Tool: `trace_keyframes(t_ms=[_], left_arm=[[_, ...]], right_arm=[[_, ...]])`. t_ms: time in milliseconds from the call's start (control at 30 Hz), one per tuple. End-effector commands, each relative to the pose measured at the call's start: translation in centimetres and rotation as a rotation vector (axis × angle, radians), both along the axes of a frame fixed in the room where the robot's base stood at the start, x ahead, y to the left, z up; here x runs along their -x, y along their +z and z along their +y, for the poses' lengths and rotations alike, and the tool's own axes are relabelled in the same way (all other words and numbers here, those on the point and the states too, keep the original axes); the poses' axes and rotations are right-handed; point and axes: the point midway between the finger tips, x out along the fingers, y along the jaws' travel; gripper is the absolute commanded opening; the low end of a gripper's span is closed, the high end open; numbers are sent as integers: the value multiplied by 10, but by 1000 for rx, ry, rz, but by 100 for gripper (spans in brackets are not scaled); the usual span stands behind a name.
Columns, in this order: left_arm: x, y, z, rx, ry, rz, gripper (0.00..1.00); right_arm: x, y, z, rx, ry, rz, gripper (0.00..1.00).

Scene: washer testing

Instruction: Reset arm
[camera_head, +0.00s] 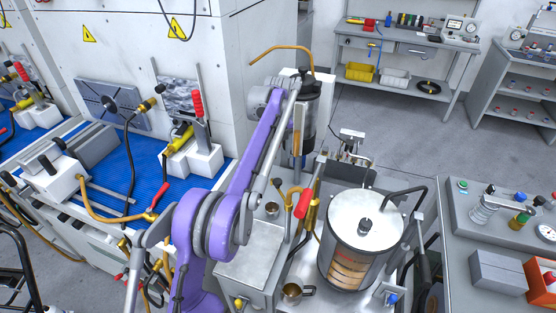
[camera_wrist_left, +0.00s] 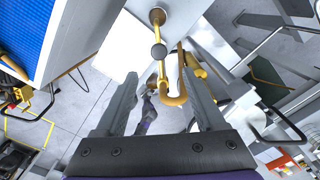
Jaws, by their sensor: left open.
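My left arm, purple and grey, rises from the lower middle of the head view, bends at its elbow and reaches up and away. My left gripper (camera_head: 292,86) is at its far end, small and partly hidden among the grey parts there. In the left wrist view my left gripper (camera_wrist_left: 160,76) shows two dark grey fingers spread apart, with nothing held. A yellow bent pipe (camera_wrist_left: 173,98) shows between and beyond the fingers; I cannot tell its exact distance. My right gripper is in neither view.
A metal tank (camera_head: 365,215) stands right of my arm, near a red handle (camera_head: 303,205). A dark cylinder (camera_head: 308,105) is by the arm's far end. A blue mat (camera_head: 140,185) with fixtures is on the left. A control panel (camera_head: 510,205) is at right. Open floor lies at the back.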

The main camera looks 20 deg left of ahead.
Motion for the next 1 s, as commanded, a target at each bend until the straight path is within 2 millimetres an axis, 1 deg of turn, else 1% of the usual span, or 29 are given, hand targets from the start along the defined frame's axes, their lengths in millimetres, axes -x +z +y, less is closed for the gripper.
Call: trace_keyframes(t_ms=[433,567,667,767,867,900,967,1000], left_arm=[[1,0,0,0,3,0,71],[8,7,-5,-1,73,-16,71],[25,20,-15,-1,220,-49,71],[52,32,-28,9,430,-94,71],[83,40,-41,32,655,-143,71],[96,42,-45,44,745,-161,71],[117,43,-52,68,879,-187,71],[132,42,-57,85,968,-204,71]], right_arm=[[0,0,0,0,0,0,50],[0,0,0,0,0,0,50],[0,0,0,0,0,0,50],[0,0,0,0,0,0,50],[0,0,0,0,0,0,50],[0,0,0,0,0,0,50],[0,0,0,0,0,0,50],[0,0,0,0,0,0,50]])
